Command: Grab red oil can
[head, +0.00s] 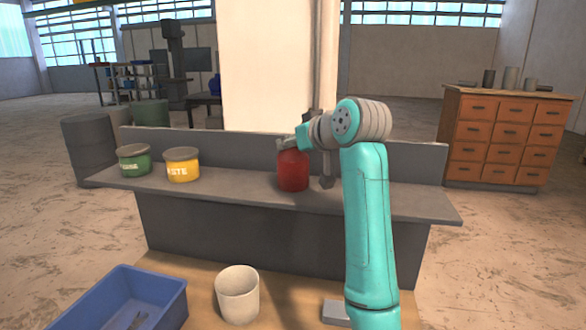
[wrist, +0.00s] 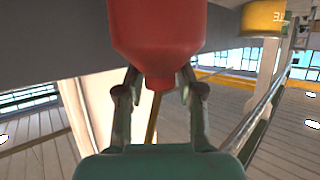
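The red oil can (head: 293,172) stands upright on the grey bench shelf in the head view. In the wrist view the can (wrist: 158,28) fills the top middle, with its tapered top and narrow neck pointing down the picture. My gripper (head: 287,144) is at the top of the can, reaching in from the right. In the wrist view the two fingers of my gripper (wrist: 160,80) are spread apart, one on each side of the can's tapered top and neck. Firm contact on the can does not show, and the fingertips are partly hidden by it.
A yellow can (head: 183,165) and a green can (head: 134,160) stand left on the same grey shelf (head: 235,185), with a low back wall (head: 420,160) behind. A blue bin (head: 125,275) and a cream cup (head: 238,293) are on the nearer table. An orange drawer cabinet (head: 507,135) stands right.

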